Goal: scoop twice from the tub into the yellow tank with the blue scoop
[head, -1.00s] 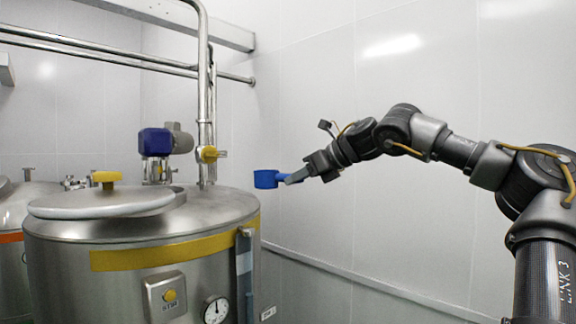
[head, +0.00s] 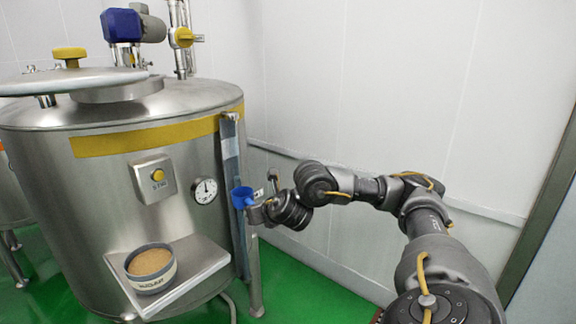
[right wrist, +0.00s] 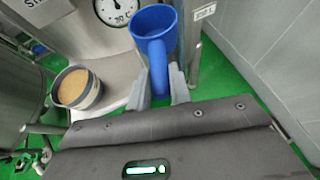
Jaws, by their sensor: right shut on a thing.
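The blue scoop (head: 242,196) is held by its handle in my right gripper (head: 257,208), which is shut on it. In the right wrist view the scoop (right wrist: 153,22) looks empty, its cup opening upward, with the handle between the fingers (right wrist: 162,88). The tub (head: 151,270), grey with tan powder inside, stands on a metal shelf (head: 205,268) on the tank's front. The tub (right wrist: 76,88) also shows left of the scoop in the right wrist view. The scoop is apart from the tub, to its upper right. The yellow-banded tank (head: 100,200) has its lid (head: 70,82) raised above the top. My left gripper is not in view.
A gauge (head: 204,191) and a button box (head: 153,178) sit on the tank wall above the shelf. A vertical strip (head: 233,170) and a tank leg stand close to the scoop. A blue motor (head: 122,26) and pipes rise behind. White walls are at right.

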